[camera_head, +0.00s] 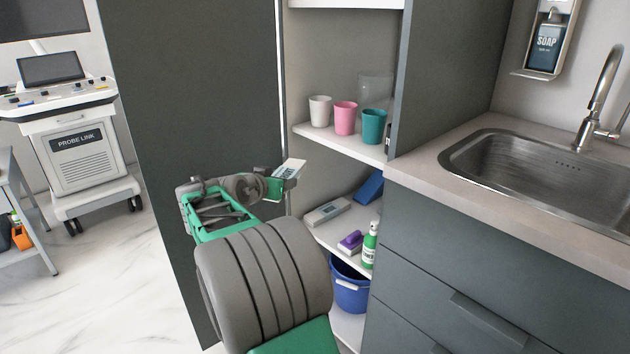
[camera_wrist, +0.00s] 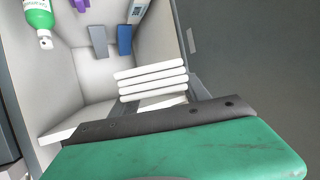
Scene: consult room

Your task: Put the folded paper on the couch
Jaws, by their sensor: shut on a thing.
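My gripper (camera_head: 273,184) is shut on the folded paper (camera_head: 291,168), a small white piece with dark marks, in front of the open cupboard. In the wrist view, the folded paper (camera_wrist: 152,82) shows as a white stack of layers just beyond the dark palm edge. It is held above the lower shelf level, close to the cupboard's door edge. My fingers are mostly hidden in the head view. No couch is in view.
A sink counter (camera_head: 420,165) stands right. Open floor (camera_head: 110,285) lies left.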

